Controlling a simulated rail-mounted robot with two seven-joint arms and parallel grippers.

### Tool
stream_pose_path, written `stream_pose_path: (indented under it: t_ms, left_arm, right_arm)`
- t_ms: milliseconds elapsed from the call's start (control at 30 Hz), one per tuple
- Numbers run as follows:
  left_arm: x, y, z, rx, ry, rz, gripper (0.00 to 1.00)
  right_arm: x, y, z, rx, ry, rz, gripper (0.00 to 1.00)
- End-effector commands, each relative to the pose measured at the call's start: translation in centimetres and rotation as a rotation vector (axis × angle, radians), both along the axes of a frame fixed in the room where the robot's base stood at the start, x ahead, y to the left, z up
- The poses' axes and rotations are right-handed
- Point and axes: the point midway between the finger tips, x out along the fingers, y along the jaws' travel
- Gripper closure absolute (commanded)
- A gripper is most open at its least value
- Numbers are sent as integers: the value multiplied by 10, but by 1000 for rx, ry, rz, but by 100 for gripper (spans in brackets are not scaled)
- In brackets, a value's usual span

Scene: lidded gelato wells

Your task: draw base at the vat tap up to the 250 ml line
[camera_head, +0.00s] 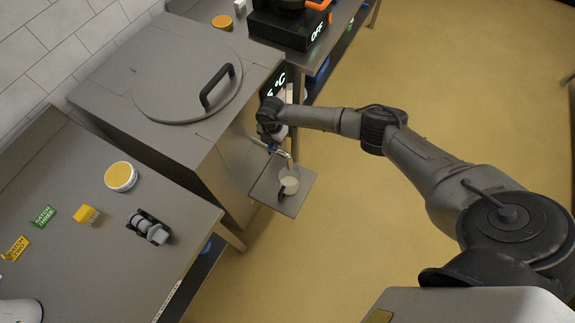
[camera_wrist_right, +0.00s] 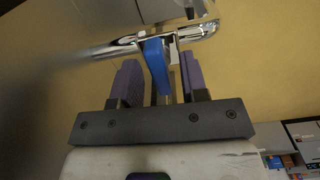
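The steel vat (camera_head: 225,165) stands at the wall with a round lid closed on top. Its tap (camera_head: 283,153) juts from the front over a small drip shelf (camera_head: 300,205). A measuring jug (camera_head: 289,183) with a dark handle stands upright on the shelf under the spout. Its inside looks pale; the level and the 250 ml line are too small to read. My right gripper (camera_head: 275,122) is at the tap. In the right wrist view, its purple fingers (camera_wrist_right: 160,80) stand apart around the blue tap lever (camera_wrist_right: 157,65), with visible gaps.
A counter at left holds a yellow-topped tub (camera_head: 121,176), a yellow block (camera_head: 87,215), label signs (camera_head: 43,216) and a dark holder with pale cylinders (camera_head: 149,228). A black device reading OFF (camera_head: 290,27) stands behind the vat. The floor at right is clear.

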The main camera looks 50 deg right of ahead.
Motion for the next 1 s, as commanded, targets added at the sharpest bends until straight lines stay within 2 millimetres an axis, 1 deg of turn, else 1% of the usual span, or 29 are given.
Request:
stream_pose_path:
  t_ms: [267,467,800,900,1000]
  left_arm:
    - [0,3,3,9,0,-6,57]
    - [0,4,20,12,0,-8,57]
    - [0,2,56,8,-1,-5,57]
    - [0,1,60,4,-2,-2,57]
    - [0,0,59,0,-2,0,57]
  right_arm:
    - [0,0,3,0,0,1,60]
    - [0,0,20,0,0,2,60]
    - [0,0,58,0,0,2,60]
    - [0,0,61,0,0,2,60]
    - [0,0,60,0,0,2,60]
